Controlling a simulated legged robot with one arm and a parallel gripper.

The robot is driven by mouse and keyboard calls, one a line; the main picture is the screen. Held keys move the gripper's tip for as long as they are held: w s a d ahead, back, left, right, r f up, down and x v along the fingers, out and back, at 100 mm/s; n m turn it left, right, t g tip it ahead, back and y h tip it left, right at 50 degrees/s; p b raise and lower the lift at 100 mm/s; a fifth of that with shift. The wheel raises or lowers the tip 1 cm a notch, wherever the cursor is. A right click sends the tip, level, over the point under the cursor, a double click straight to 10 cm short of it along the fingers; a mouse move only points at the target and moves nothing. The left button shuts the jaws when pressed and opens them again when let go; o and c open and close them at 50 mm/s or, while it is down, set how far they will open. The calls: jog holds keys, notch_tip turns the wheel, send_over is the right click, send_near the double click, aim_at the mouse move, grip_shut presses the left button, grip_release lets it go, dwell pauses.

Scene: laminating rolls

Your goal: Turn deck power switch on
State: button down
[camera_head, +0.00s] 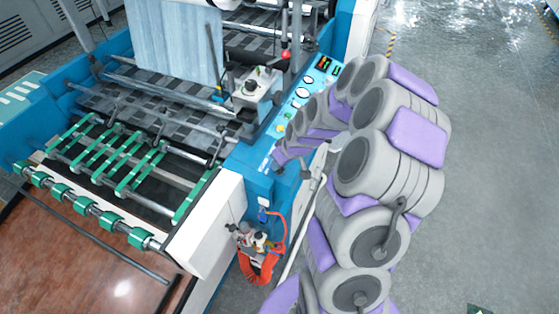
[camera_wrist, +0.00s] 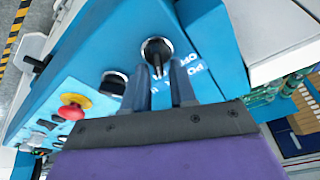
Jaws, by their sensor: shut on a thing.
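The deck power switch (camera_wrist: 156,47) is a dark round switch with a lever-like handle on the blue panel in the wrist view. White lettering beside it partly reads "PO…" and "OF…"; the rest is covered. My gripper (camera_wrist: 161,76) has its two dark fingers on either side of the handle, shut on it. I cannot tell which setting the handle points to. In the head view my gripper (camera_head: 277,158) is at the machine's blue side panel, and the switch is hidden there.
Left of the switch, the wrist view shows another black knob (camera_wrist: 113,82) and a red emergency button (camera_wrist: 72,108) on yellow. In the head view, an orange coiled hose (camera_head: 262,268) hangs below the panel. Open grey floor (camera_head: 480,180) lies to the right.

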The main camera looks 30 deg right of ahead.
jog(key=shift+m, duration=0.5)
jog(key=c, duration=1.2)
grip_release()
jog(key=shift+d+f, duration=0.1)
jog(key=p+v, duration=0.2)
jog(key=v, duration=1.5)
jog(key=shift+r, duration=0.25)
